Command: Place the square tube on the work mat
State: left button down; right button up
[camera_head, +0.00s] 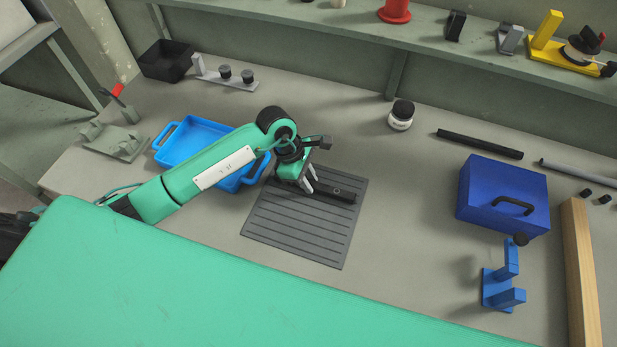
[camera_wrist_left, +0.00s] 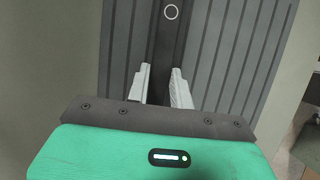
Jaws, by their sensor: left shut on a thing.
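The square tube (camera_head: 342,192) is a black bar with a small ring mark on its top face. It lies level along the upper part of the grey ribbed work mat (camera_head: 290,240). My left gripper (camera_head: 309,184) is shut on the tube, coming down from above. In the left wrist view the tube (camera_wrist_left: 168,38) runs between the two pale fingers (camera_wrist_left: 162,85), with the mat's ribs (camera_wrist_left: 222,55) on both sides of it. I cannot tell whether the tube touches the mat. My right gripper is not in view.
A blue tray (camera_head: 190,137) lies behind my left arm. A white jar (camera_head: 401,117) stands behind the mat. A dark blue toolbox (camera_head: 500,195), a blue stand (camera_head: 500,287) and a wooden beam (camera_head: 581,270) are at the right. The table between mat and toolbox is clear.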

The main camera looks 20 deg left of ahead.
pick_arm(q)
jog(key=shift+f, duration=0.1)
jog(key=c, duration=1.2)
grip_release()
jog(key=shift+c, duration=0.2)
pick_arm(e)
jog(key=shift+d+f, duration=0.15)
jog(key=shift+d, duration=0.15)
pick_arm(q)
jog(key=shift+r, duration=0.3)
jog(key=b+v, duration=0.2)
jog(key=v, duration=0.9)
jog(key=shift+a+r, duration=0.25)
jog(key=shift+r, duration=0.05)
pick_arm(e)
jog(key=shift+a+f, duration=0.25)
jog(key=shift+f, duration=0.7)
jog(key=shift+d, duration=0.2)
